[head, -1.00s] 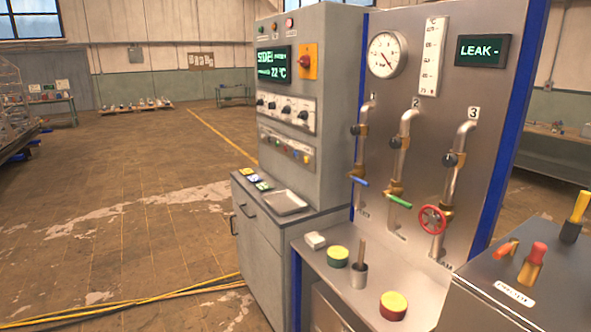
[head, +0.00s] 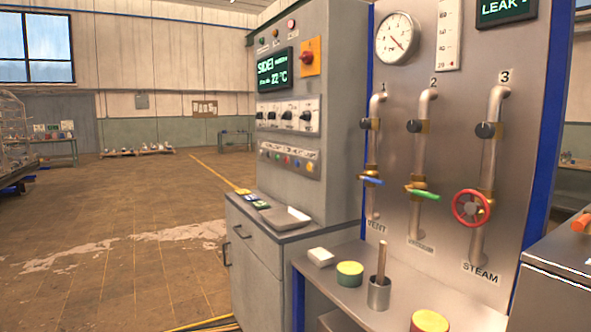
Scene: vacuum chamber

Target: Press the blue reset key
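The grey control cabinet (head: 295,200) stands in the middle of the head view. A row of small coloured keys (head: 286,159) runs along the strip below its knobs. One key near the right of this row looks blue (head: 298,163); it is small and its lettering cannot be read. Nothing covers the row. Neither of my grippers is in view.
A ledge on the cabinet holds small coloured pads (head: 252,198) and a tray (head: 285,219). To the right, a panel has a gauge (head: 397,39), pipes and a red handwheel (head: 472,208). The bench in front holds a metal cup (head: 379,294). Floor at left is open.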

